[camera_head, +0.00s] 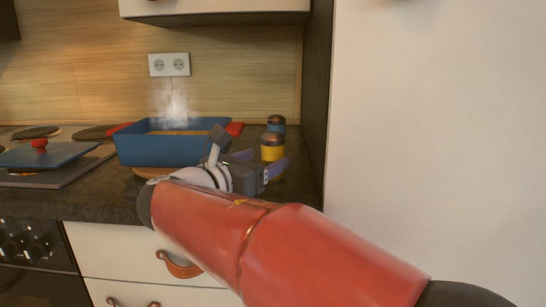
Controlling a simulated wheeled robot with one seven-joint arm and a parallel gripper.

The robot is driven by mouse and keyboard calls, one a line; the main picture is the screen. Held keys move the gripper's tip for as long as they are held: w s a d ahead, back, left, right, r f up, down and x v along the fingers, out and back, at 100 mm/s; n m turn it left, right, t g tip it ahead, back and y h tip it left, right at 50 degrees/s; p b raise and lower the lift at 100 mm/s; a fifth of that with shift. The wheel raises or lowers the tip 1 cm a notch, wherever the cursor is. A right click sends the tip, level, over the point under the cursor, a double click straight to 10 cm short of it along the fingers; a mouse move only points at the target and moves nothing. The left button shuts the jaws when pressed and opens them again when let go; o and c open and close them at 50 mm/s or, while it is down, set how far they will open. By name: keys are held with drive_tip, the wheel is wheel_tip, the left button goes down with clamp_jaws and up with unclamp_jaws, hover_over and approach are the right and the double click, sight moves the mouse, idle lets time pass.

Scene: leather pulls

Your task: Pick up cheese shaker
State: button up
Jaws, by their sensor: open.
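Two small shakers stand upright at the right end of the dark counter. The nearer one is a yellow shaker (272,153) with a brownish top. Behind it is a blue shaker (276,125) with a brownish top. No label can be read, so I cannot tell for sure which is the cheese shaker; the yellow colour fits it. My gripper (264,161) is open, its purplish fingers low at the near side of the yellow shaker. The gripper hides the shaker's lower part, and I cannot tell whether they touch.
A blue pot (160,150) with red handles steams left of my gripper. A dark side panel (314,100) and a white cabinet wall (430,130) close off the right. A cupboard (215,8) hangs above.

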sight(279, 152)
drive_tip(key=x, duration=0.6)
drive_tip(key=c, duration=1.1)
